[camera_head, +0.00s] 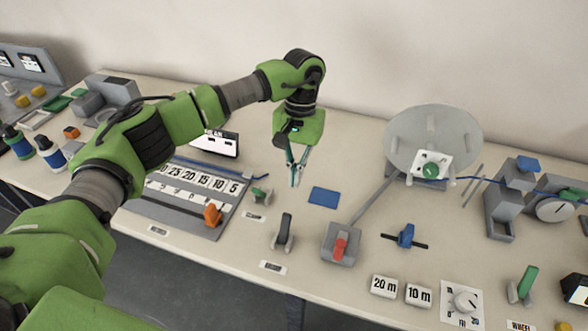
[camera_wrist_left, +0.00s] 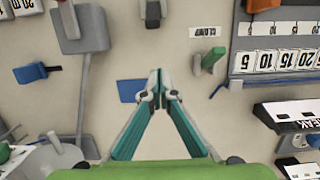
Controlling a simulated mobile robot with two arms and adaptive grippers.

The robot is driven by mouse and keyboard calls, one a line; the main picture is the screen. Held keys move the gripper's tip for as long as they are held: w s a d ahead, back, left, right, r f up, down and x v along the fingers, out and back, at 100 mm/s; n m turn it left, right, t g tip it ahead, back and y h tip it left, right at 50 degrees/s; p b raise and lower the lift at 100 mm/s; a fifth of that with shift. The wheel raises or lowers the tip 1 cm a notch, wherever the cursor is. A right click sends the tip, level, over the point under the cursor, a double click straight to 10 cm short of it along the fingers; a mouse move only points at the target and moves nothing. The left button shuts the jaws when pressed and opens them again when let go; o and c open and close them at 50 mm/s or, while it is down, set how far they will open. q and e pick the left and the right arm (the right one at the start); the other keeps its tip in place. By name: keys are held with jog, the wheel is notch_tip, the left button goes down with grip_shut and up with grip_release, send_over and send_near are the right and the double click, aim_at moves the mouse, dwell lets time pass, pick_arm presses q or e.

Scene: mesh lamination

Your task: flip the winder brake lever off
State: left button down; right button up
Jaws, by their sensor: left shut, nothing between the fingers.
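A grey box (camera_head: 341,244) with a short red-handled lever (camera_head: 340,248) stands near the table's front edge. A grey bar joins it to the large pale disc (camera_head: 405,130) behind. The box also shows at the top left of the left wrist view (camera_wrist_left: 90,35). A dark lever on a grey bracket (camera_head: 284,232) stands to its left; its label is too small to read. My left gripper (camera_head: 296,183) points down, shut and empty, above the table behind both levers. Its fingertips meet in the left wrist view (camera_wrist_left: 159,92). My right gripper is not in view.
A blue plate (camera_head: 323,197) lies right of my left gripper. A green clamp lever (camera_head: 261,194) stands to its left, beside a board of number tiles (camera_head: 190,178). A blue-handled valve (camera_head: 405,236) is right of the grey box. Bare table lies around the plate.

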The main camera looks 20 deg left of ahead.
aim_at(285, 229)
pick_arm(q)
jog(key=f, duration=0.1)
jog(key=s+f+p, duration=0.1)
jog(key=f, duration=0.1)
jog(key=f+p, duration=0.1)
jog(key=f, duration=0.1)
jog(key=shift+s+f, duration=0.25)
jog(key=shift+s+r+p, duration=0.3)
jog(key=shift+s+p, duration=0.25)
jog(key=shift+p, duration=0.05)
jog(key=shift+s+r+p, duration=0.25)
jog(key=shift+s+p, duration=0.3)
jog(key=shift+p, duration=0.05)
jog(key=shift+s+a+r, duration=0.1)
jog(key=shift+s+r, duration=0.1)
jog(key=shift+s, duration=0.35)
